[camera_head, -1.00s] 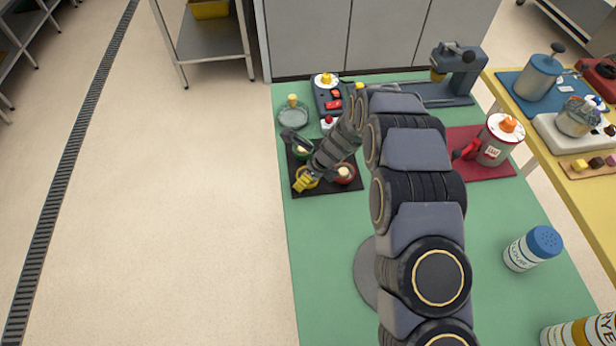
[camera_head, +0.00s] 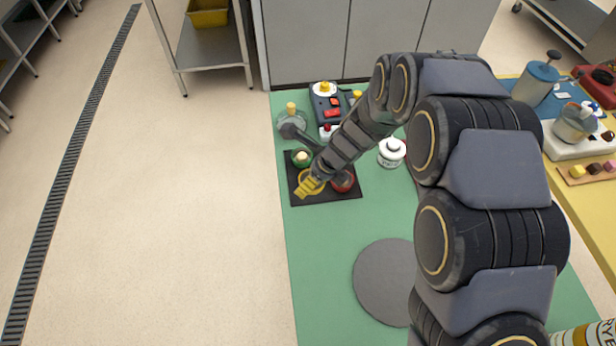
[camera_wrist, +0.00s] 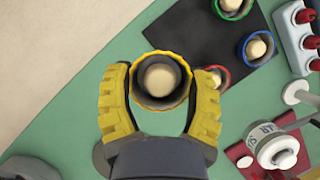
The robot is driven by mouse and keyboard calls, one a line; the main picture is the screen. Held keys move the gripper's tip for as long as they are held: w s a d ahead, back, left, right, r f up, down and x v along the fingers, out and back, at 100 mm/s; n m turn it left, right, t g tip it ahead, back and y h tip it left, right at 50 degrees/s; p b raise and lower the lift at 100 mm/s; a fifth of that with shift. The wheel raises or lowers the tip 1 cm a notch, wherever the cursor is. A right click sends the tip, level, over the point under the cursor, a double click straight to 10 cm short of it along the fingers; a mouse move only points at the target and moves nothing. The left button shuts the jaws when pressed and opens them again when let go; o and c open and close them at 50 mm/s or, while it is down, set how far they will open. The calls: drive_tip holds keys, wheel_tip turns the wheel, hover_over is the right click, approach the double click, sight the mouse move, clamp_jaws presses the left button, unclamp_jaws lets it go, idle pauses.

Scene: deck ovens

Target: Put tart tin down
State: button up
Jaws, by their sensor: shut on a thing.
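My gripper (camera_wrist: 163,100) has yellow fingers and is shut on a tart tin (camera_wrist: 161,104) with a yellow rim and a pale round filling. In the wrist view the tin sits between the fingertips and overlaps the edge of the black tray (camera_wrist: 190,28). In the head view my gripper (camera_head: 309,187) is over the left front part of the black tray (camera_head: 312,201). I cannot tell whether the tin touches the tray.
Green-rimmed (camera_wrist: 232,9), blue-rimmed (camera_wrist: 258,48) and red-rimmed (camera_wrist: 218,76) tins are on the tray; the red one is close beside my right finger. A white lidded pot (camera_head: 392,153) stands right of the tray.

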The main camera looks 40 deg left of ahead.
drive_tip(key=s+d+r, duration=0.4)
drive_tip(key=s+d, duration=0.2)
drive_tip(key=d, duration=0.1)
drive_tip(key=n+g+h, duration=0.1)
drive_tip(key=n+g, duration=0.2)
drive_tip(key=n, duration=0.6)
hover_over(373, 270)
drive_tip(key=f, duration=0.5)
drive_tip(key=shift+w+d+f, duration=0.1)
drive_tip(key=shift+w+d, duration=0.2)
drive_tip(key=shift+d, duration=0.05)
drive_tip(key=shift+f, duration=3.85)
drive_tip(key=o, duration=1.1)
drive_tip(key=shift+f, duration=0.1)
